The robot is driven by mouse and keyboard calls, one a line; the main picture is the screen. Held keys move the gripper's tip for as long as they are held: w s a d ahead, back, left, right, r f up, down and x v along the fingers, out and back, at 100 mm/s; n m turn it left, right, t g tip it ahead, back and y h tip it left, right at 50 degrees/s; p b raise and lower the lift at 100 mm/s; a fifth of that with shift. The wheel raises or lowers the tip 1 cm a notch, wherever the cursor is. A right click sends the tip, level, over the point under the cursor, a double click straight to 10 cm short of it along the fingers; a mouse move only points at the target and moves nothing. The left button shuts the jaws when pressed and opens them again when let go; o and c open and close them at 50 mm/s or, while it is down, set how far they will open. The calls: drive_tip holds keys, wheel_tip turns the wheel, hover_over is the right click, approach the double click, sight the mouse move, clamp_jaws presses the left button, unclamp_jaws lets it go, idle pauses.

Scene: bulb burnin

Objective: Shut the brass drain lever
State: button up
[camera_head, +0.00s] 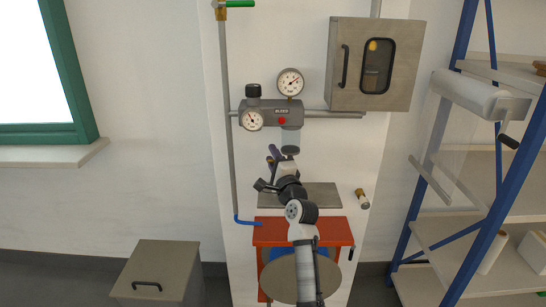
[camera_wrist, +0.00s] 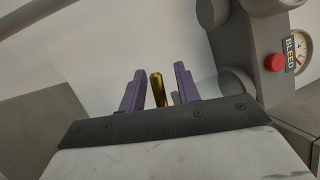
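The brass drain lever (camera_wrist: 158,88) shows in the wrist view as a short golden rod, upright in the picture. My gripper (camera_wrist: 159,82) is open, with one purple finger on each side of the rod and a visible gap on both sides. I cannot tell how deep the rod sits between the fingers. In the head view my gripper (camera_head: 272,156) is in front of the wall panel, below the grey regulator. A small brass bit (camera_head: 270,161) shows there beside the fingers; most of the lever and its mount are hidden by my wrist.
The grey regulator (camera_head: 284,106) carries gauges and a red button (camera_wrist: 275,62). A grey cabinet (camera_head: 408,72) hangs at upper right. A red bench (camera_head: 269,233) stands below my arm. A green-handled valve (camera_head: 240,4) is at the top. A blue-framed shelf (camera_head: 500,205) stands at right.

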clamp_jaws()
drive_tip(key=f+n+g+b, duration=0.1)
drive_tip(key=n, duration=0.1)
drive_tip(key=shift+a+n+b, duration=0.1)
drive_tip(key=shift+n+b, duration=0.2)
drive_tip(key=shift+b, duration=0.05)
unclamp_jaws()
drive_tip(key=shift+s+f, duration=0.1)
drive_tip(key=b+v, duration=0.3)
drive_tip(key=v, duration=1)
drive_tip(key=shift+s+d, duration=0.25)
drive_tip(key=shift+d, duration=0.05)
